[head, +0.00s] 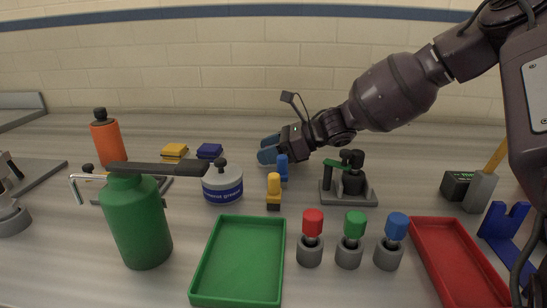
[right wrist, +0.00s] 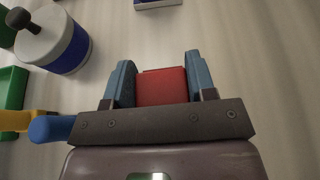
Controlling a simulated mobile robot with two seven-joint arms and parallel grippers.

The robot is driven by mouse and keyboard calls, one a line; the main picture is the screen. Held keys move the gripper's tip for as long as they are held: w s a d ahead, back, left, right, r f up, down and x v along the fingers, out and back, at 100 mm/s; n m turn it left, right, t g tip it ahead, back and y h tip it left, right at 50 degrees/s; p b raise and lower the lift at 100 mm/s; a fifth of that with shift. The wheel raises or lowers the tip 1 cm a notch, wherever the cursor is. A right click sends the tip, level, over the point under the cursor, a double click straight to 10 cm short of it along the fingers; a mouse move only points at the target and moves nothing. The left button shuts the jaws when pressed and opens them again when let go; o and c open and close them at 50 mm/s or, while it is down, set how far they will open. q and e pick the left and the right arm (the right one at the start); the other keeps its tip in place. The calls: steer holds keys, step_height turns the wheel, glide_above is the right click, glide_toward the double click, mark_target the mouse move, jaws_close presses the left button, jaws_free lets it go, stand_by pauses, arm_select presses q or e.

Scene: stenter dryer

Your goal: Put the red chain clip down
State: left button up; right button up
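My right gripper (head: 268,150) reaches in from the right, low over the table behind the small yellow and blue pieces. In the right wrist view, the red chain clip (right wrist: 162,87) sits between the two blue fingers of the right gripper (right wrist: 162,82), with no clear gap on either side. In the head view the clip is hidden by the gripper. I cannot tell whether the clip touches the table. My left gripper is not in view.
Near the right gripper stand a blue piece (head: 282,168), a yellow piece (head: 273,190), a white grease tub (head: 222,186) and a dark fixture (head: 350,188). A green tray (head: 197,283), capped holders and a red tray (head: 422,262) are in front. Table beyond the gripper is bare.

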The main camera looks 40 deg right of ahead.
steer(key=c, duration=0.4)
steer(key=shift+o, duration=0.2)
steer(key=shift+r, duration=0.25)
step_height(320, 180, up, 7)
steer(key=shift+p, duration=1.05)
arm_select(q)
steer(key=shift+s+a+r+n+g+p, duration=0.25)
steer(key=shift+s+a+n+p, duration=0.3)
steer(key=shift+p, duration=0.65)
arm_select(e)
step_height(320, 180, up, 12)
steer(key=shift+r, duration=0.25)
